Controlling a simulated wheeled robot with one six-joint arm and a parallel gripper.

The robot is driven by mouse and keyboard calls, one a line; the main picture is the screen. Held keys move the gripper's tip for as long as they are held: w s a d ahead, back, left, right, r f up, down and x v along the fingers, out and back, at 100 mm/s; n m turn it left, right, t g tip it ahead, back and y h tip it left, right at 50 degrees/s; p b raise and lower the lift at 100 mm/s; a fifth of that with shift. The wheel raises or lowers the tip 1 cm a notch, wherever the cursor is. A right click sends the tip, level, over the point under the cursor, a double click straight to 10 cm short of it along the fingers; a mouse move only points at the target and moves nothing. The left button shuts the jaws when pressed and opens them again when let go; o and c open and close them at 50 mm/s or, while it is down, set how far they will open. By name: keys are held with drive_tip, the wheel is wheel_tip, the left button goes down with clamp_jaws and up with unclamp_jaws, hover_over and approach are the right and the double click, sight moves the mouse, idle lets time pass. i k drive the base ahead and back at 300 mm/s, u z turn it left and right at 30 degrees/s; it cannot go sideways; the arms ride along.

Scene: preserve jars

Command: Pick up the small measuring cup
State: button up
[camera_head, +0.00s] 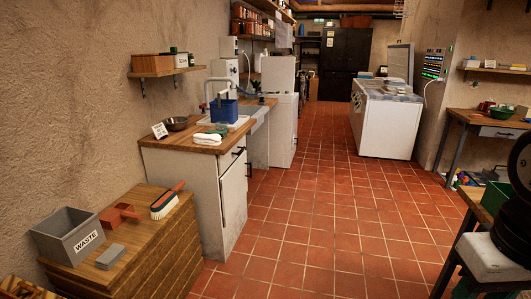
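I cannot make out a small measuring cup for certain in this view. My gripper is not in view.
A grey WASTE bin (68,238), a grey block (111,256) and a brush (167,202) are on the chest. The tiled floor (330,200) is clear down the middle. A bench (490,120) stands right.

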sight(227, 128)
drive_tip(key=i, duration=3.7)
drive_tip(key=u, duration=1.4)
